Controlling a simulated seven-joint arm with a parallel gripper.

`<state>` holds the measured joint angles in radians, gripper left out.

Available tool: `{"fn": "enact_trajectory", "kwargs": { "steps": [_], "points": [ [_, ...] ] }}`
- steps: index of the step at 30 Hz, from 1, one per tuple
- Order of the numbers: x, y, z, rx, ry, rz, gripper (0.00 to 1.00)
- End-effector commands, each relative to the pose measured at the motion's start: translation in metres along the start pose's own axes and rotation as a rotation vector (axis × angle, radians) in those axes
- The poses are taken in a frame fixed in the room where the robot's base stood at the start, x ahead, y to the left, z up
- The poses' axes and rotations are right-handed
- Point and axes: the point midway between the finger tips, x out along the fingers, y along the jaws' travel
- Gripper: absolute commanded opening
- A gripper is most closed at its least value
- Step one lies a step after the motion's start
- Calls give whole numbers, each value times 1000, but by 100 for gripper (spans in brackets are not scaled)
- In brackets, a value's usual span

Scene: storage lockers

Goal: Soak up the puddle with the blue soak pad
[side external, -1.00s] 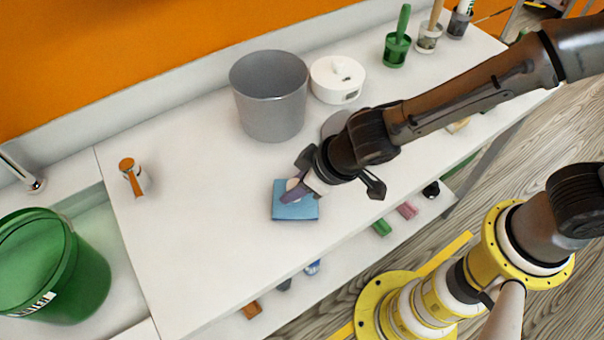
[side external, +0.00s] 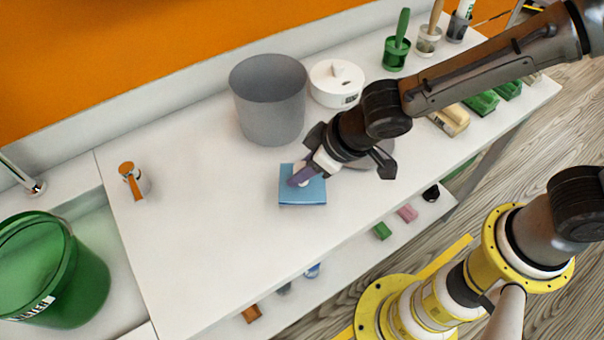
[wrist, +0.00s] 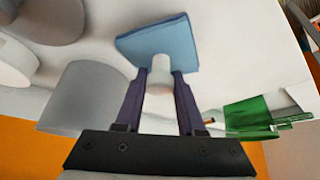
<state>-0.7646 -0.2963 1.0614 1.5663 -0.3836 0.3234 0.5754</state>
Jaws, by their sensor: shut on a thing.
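The blue soak pad (side external: 314,196) is a flat square with a pale knob on top, seen over the white counter in the side view. It also shows in the wrist view (wrist: 150,44), ahead of my fingers. My gripper (side external: 301,179) is shut on the pad's knob; in the wrist view the purple fingertips (wrist: 162,76) stand on both sides of it. The pad looks slightly tilted; whether it touches the counter I cannot tell. I cannot make out a puddle; the pad and arm hide part of the counter.
A grey bin (side external: 270,112) stands just behind the pad, beside a white round container (side external: 336,82). A grey round thing (side external: 379,160) is partly hidden by my arm. The front-left counter (side external: 200,250) is clear.

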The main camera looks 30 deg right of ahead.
Motion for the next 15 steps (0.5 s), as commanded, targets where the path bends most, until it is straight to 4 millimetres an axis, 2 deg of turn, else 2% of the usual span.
{"fn": "enact_trajectory", "kwargs": {
  "steps": [6, 15],
  "points": [
    [-16, 0, -10, 0, 2, 0, 0],
    [-28, 0, -16, -1, 0, 0, 0]
  ]
}}
